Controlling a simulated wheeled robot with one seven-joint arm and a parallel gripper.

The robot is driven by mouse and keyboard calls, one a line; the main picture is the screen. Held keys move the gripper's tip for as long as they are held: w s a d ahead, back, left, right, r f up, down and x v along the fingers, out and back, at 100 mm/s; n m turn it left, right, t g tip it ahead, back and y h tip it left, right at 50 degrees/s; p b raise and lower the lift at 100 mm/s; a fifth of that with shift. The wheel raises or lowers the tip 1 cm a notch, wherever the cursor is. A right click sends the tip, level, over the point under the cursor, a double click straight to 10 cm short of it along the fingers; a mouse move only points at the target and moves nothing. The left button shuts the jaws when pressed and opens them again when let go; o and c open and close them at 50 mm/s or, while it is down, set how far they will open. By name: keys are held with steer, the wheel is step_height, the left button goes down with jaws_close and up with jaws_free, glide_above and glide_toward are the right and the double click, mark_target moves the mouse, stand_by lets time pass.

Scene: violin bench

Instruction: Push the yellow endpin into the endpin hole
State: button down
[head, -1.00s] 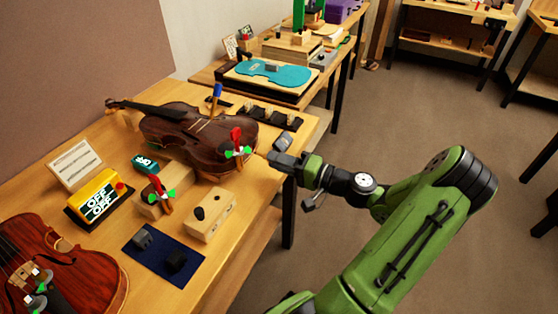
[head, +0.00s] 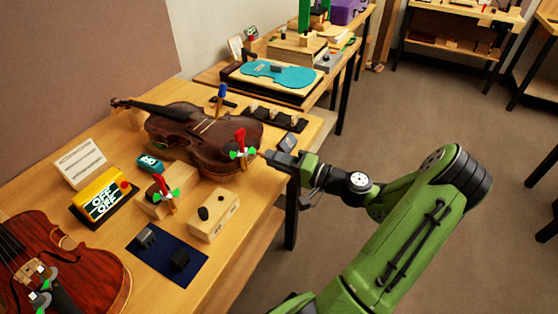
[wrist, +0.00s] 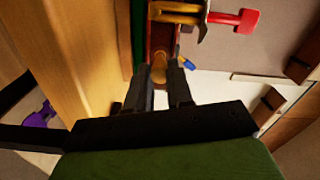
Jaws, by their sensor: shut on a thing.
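The brown violin (head: 195,135) lies on the bench with its lower end toward my gripper (head: 272,156). In the wrist view my gripper (wrist: 162,88) is shut on the yellow endpin (wrist: 158,70), which points at the brown end of the violin (wrist: 160,38). The endpin is between the fingertips, close to the violin's end. The endpin hole is hidden, and I cannot tell whether the pin's tip is inside it. In the head view the endpin is too small to make out clearly.
A red-handled clamp (head: 240,145) stands at the violin's lower end, close to my gripper, and shows in the wrist view (wrist: 235,20). A small wooden block (head: 215,218), a dark blue mat (head: 165,258) and a second violin (head: 75,265) are nearer. The bench's right edge lies below my gripper.

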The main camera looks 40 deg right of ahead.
steer(key=shift+x, duration=1.1)
steer(key=c, duration=0.9)
jaws_free()
steer(key=p+v, duration=0.3)
steer(key=v, duration=1.2)
steer(key=shift+s+d, duration=0.1)
steer(key=shift+s, duration=0.25)
steer(key=shift+w, duration=0.1)
